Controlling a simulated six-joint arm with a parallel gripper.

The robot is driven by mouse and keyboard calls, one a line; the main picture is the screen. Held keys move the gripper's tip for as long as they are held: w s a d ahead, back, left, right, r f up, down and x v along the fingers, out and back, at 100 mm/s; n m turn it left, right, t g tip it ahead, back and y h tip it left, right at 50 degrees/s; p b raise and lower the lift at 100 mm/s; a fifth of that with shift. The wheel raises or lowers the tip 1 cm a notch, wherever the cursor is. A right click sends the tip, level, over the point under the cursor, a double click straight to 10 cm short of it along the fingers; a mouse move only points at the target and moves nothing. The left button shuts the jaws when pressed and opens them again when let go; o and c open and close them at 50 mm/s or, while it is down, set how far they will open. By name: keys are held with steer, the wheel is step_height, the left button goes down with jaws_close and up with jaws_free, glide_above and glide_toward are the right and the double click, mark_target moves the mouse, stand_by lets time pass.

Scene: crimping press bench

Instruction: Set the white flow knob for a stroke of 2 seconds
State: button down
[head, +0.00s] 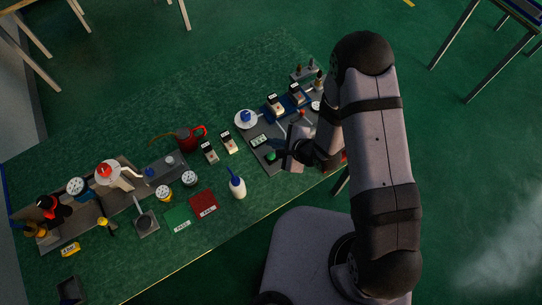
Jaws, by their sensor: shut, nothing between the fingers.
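My gripper (289,160) hangs over the right part of the green bench, at the front of a grey panel (262,160). It is shut and empty, though its fingertips are small and dark here. The panel carries a small display (258,140) and a green button (271,156), close to the left of my gripper. A small white round part (316,105) shows further back, beside my arm; it may be the white flow knob, but its markings are too small to read. My arm hides part of the bench there.
A white dish with a blue centre (246,120) stands behind the panel. Several small black-and-white units (275,104) stand nearby. The bench's back left is clear.

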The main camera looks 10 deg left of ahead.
mark_target(274, 157)
steer(key=shift+f+b, duration=2.6)
steer(key=shift+f, duration=0.75)
steer(key=shift+f, duration=0.15)
steer(key=shift+f, duration=0.3)
